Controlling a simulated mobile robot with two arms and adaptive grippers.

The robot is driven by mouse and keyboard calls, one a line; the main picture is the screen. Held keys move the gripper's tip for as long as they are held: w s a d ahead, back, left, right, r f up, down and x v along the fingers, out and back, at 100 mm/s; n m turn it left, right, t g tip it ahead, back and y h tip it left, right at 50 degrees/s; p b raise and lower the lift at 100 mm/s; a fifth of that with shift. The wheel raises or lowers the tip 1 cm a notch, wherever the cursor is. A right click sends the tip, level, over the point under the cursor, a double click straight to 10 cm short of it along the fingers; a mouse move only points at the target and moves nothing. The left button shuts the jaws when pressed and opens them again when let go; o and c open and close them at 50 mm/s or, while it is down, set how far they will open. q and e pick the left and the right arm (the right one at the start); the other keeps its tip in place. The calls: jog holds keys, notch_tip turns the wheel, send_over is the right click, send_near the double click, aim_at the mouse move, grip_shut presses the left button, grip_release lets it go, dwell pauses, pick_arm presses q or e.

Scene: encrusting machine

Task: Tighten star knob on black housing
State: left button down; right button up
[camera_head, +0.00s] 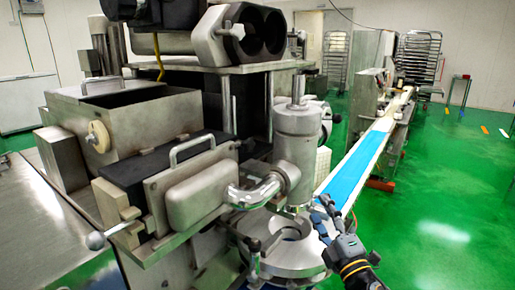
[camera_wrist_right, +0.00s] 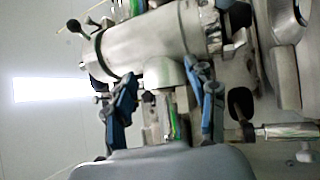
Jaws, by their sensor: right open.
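My right gripper (camera_head: 325,213) is low at the right, beside the round metal base of the machine, well below and to the right of that knob. In the right wrist view its two blue fingers (camera_wrist_right: 164,105) are apart with nothing held between them. A metal cylinder lies beyond the fingertips. The star knob cannot be made out for certain in the wrist view. My left gripper is not in view.
A vertical metal cylinder (camera_head: 298,135) and a bent pipe (camera_head: 262,190) stand between my right gripper and the machine body. A blue conveyor belt (camera_head: 352,165) runs away behind the gripper. Green floor (camera_head: 440,190) is free at the right. Racks (camera_head: 417,60) stand far back.

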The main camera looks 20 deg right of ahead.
aim_at(252, 147)
jog(key=w+a+r+n+g+y, duration=0.1)
jog(key=a+r+n+g+y, duration=0.15)
jog(key=r+n+y, duration=0.75)
jog(key=w+a+r+n+g+y, duration=0.1)
jog(key=r+n+g, duration=0.3)
jog(key=n, duration=1.3)
jog(key=p+x, duration=0.3)
jog(key=x, duration=0.3)
jog(key=p+x, duration=0.3)
jog(key=x, duration=0.3)
jog(key=shift+a+f, duration=0.25)
jog(key=shift+a, duration=0.1)
jog(key=shift+w+a+f, duration=0.15)
jog(key=shift+w+a, duration=0.25)
jog(key=shift+w, duration=0.1)
